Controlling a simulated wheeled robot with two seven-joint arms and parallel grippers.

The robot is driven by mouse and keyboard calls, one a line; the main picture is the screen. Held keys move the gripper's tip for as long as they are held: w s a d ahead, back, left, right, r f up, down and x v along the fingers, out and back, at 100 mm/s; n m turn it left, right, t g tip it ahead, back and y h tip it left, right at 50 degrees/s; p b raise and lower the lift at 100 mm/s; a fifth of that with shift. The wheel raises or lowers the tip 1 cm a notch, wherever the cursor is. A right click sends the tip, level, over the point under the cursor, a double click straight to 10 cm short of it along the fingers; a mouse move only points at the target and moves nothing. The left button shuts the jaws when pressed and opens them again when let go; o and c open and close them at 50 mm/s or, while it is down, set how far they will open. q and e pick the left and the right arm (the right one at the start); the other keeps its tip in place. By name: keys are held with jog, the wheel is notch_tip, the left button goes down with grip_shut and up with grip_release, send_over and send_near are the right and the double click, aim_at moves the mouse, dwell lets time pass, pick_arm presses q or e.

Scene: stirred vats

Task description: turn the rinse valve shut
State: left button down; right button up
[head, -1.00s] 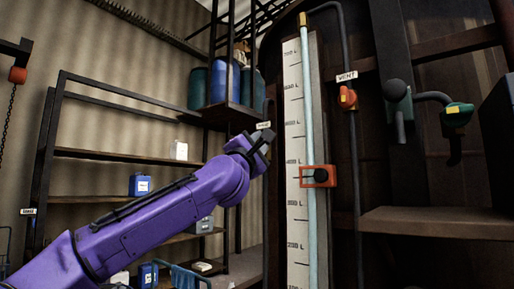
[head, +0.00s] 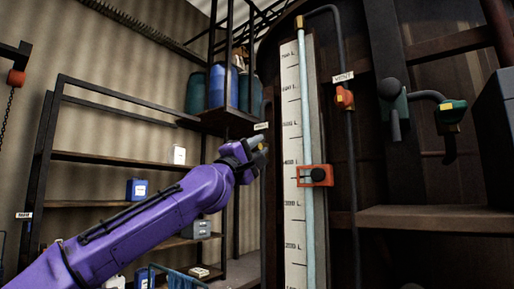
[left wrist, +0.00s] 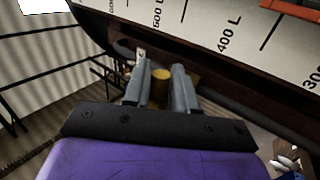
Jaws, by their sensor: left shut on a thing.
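A small tag (head: 261,126), too small to read surely, hangs by the left edge of the dark vat, just above my left gripper (head: 257,147). The left wrist view shows the two grey fingers of my left gripper (left wrist: 161,90) closed around a yellow, brass-like part (left wrist: 160,76), which I take to be the rinse valve's handle. In the head view the fingers and wrist hide most of the valve, so its angle cannot be read there. My right gripper is not in view.
A white litre scale (head: 292,150) with a sight tube and an orange clamp (head: 315,175) stands right of my gripper. A red vent valve (head: 344,97) and a green valve (head: 451,112) are farther right. Shelves (head: 100,157) stand behind my arm; drums (head: 218,86) sit above.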

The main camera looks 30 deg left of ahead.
pick_arm(q)
jog(key=shift+a+r, duration=0.2)
jog(key=c, duration=1.1)
grip_release()
jog(key=shift+w+a+f, duration=0.15)
jog(key=shift+w+f, duration=0.05)
jog(key=b+v, duration=0.2)
jog(key=v, duration=0.2)
jog(key=shift+s+f+b, duration=0.15)
jog(key=shift+f+b, duration=0.1)
jog(key=shift+b, duration=0.15)
jog(key=b+v, duration=0.1)
jog(key=v, duration=0.5)
jog(key=shift+o, duration=0.3)
jog(key=shift+s+r, duration=0.15)
